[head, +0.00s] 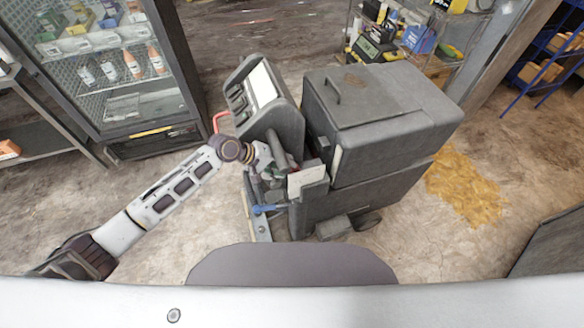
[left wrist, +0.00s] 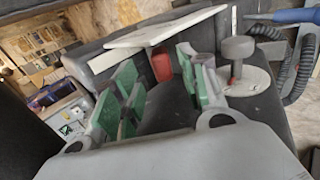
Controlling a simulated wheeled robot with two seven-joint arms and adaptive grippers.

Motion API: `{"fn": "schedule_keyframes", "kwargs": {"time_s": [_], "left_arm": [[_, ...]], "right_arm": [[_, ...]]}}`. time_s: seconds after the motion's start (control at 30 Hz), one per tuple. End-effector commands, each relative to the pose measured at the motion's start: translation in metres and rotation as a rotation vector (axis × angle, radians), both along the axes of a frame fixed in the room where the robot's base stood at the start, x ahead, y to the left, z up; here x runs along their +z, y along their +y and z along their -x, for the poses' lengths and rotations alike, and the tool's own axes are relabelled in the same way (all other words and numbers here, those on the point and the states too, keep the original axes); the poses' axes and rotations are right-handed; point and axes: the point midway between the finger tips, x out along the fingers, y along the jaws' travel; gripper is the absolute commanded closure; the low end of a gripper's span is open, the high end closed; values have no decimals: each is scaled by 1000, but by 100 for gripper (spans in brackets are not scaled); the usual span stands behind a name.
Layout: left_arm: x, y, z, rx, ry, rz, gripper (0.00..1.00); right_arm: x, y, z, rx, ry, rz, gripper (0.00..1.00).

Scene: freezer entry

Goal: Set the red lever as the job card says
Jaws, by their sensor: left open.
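A grey wheeled machine (head: 375,110) stands at the middle of the head view, and my left arm reaches to its near left side. My left gripper (head: 275,172) is there, partly hidden by the machine's parts. In the left wrist view its green-padded fingers (left wrist: 160,74) are apart. A red block-like part (left wrist: 161,66) shows between and beyond the fingertips; I cannot tell whether it is the lever or whether they touch it. A white plate (left wrist: 165,30) lies above; no writing is readable. My right gripper is not in view.
A glass-fronted cabinet (head: 120,80) with bottles stands at the left. A shelf rack (head: 410,35) with tools is behind the machine. A yellowish spill (head: 465,187) lies on the floor at the right. A black hose (left wrist: 297,70) runs beside the knob.

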Motion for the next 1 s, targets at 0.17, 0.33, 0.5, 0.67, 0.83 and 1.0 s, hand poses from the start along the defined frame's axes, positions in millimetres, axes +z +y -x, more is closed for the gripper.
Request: {"fn": "schedule_keyframes", "kwargs": {"time_s": [0.17,0.33,0.5,0.67,0.83,1.0], "left_arm": [[-15,-14,-4,1,1,-1,57],[-26,-25,-8,0,2,-1,57],[-33,-31,-10,1,0,1,57],[-35,-33,-11,0,0,-1,57],[-35,-33,-11,0,0,-1,57],[-35,-33,-10,0,0,-1,70]], "right_arm": [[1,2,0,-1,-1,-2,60],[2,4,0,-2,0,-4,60],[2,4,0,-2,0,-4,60],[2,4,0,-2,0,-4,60],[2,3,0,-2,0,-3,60],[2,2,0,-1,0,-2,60]]}}
